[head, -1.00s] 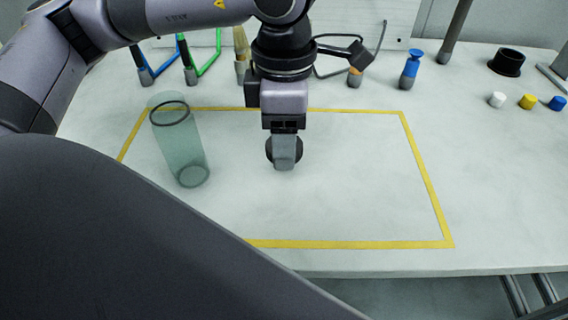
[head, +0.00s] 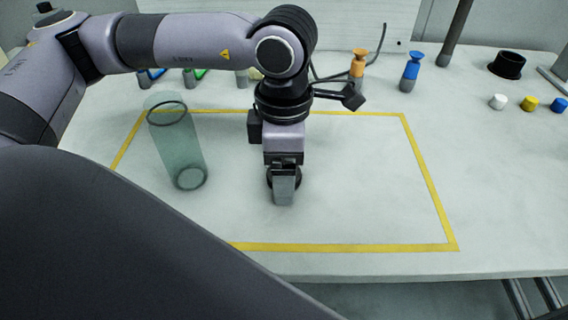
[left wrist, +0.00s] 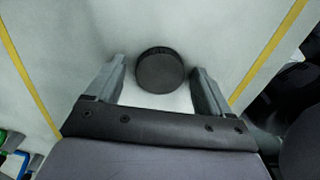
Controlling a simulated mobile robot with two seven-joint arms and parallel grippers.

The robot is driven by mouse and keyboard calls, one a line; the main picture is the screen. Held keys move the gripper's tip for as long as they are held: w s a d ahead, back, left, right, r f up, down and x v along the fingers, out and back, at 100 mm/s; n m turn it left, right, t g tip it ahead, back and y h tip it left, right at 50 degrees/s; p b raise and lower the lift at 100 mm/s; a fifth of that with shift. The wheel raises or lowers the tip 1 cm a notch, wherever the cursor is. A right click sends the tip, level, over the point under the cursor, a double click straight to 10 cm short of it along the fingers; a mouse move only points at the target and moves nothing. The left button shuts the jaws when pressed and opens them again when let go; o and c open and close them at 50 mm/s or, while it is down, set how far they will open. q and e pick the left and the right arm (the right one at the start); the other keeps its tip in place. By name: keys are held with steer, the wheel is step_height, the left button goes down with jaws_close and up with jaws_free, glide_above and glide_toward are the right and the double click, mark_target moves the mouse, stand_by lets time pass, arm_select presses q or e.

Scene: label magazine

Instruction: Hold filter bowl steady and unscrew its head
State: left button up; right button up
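The filter bowl (head: 180,145), a clear greenish cylinder with a dark ring at its open top, stands on the left of the table with nothing holding it. The filter head, a round black knurled cap (left wrist: 160,72), is apart from the bowl, between the fingers of my left gripper (left wrist: 160,68). In the head view the left gripper (head: 284,196) points down over mid-table, right of the bowl. Its near finger partly hides the cap (head: 271,178). My right gripper is not in view.
A yellow outline (head: 427,185) marks the table area; its right part is clear. An orange-topped tool (head: 357,66) and a blue one (head: 410,72) stand at the back.

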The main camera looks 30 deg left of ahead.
arm_select(q)
steer(key=shift+r+p, duration=0.35)
steer(key=shift+r, duration=0.1)
step_height(320, 180, up, 12)
steer(key=p, duration=0.1)
steer(key=shift+f, duration=0.2)
